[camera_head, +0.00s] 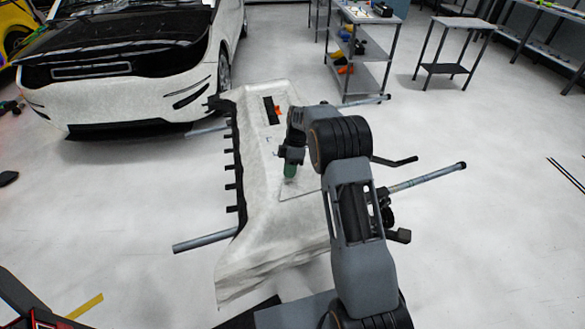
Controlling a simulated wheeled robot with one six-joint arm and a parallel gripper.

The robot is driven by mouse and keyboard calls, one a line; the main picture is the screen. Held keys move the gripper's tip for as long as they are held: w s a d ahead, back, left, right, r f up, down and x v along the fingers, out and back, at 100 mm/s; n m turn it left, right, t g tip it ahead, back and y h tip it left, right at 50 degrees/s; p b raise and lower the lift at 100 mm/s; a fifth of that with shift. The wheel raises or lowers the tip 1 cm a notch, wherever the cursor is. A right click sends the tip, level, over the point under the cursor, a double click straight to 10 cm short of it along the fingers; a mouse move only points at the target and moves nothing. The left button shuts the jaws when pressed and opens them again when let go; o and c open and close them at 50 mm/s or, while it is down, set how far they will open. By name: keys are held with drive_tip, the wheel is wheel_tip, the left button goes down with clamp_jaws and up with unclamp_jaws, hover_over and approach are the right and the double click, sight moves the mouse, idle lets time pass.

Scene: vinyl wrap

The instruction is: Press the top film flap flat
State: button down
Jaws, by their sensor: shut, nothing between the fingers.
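A long car part (262,140) covered in pale, wrinkled film lies across a stand in the middle of the camera_head view. A thin, light-edged flap or sheet (300,194) shows on its surface just below my gripper; I cannot tell whether it lies flat. My gripper (289,178) points down over the part, with a green piece at its lower end. It is shut with nothing held. It is at or very near the film; contact cannot be told. My arm hides the right side of the part.
Black tabs line the part's left edge. Stand tubes stick out at left (205,241) and right (428,178). An orange item (278,111) lies by a dark slot. A white car (135,95) stands behind left. A shelf cart (360,60) and small table (458,45) stand behind right.

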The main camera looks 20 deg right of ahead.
drive_tip(key=shift+w+f+b, duration=0.3)
drive_tip(key=shift+w+f, duration=0.1)
drive_tip(key=shift+f, duration=0.1)
drive_tip(key=shift+s, duration=0.15)
idle(0.6)
